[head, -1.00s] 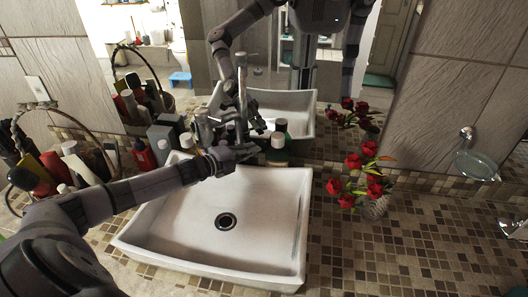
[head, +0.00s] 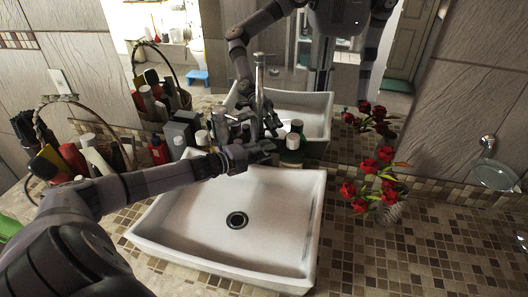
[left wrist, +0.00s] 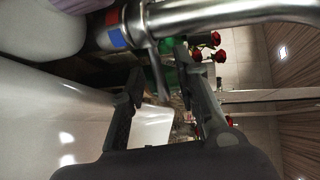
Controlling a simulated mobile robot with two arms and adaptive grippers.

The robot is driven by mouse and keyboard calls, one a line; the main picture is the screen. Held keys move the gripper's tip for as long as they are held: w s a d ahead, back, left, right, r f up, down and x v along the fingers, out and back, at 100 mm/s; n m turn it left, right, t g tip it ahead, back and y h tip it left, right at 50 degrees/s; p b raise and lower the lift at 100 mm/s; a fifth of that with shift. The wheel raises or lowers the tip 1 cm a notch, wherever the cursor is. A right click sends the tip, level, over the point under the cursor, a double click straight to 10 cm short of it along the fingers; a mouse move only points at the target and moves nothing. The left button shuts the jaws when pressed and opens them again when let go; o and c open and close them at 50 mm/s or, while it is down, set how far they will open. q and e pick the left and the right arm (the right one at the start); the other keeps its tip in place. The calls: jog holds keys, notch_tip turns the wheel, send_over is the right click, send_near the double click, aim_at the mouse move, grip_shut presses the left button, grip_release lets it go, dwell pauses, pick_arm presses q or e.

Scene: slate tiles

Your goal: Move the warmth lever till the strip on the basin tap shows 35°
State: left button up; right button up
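The chrome basin tap (head: 260,85) rises behind the white basin (head: 300,255); its body (left wrist: 200,14) also crosses the top of the left wrist view. A small red and blue strip (left wrist: 115,27) shows on the tap there; I cannot read a value on it. The thin metal warmth lever (left wrist: 158,72) hangs from the tap in that view. My left gripper (head: 268,150) is at the basin's back edge by the tap. In the wrist view, its fingers (left wrist: 160,82) are open, one on each side of the lever, with gaps visible. My right gripper is out of view.
Red roses in a glass (head: 390,212) are farther right. A basket of bottles (head: 85,160) stands left. The mirror (head: 300,55) behind doubles these things. The basin bowl is empty.

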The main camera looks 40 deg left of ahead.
pick_arm(q)
jog(key=v, duration=1.2)
dwell(0.5)
dwell(0.6)
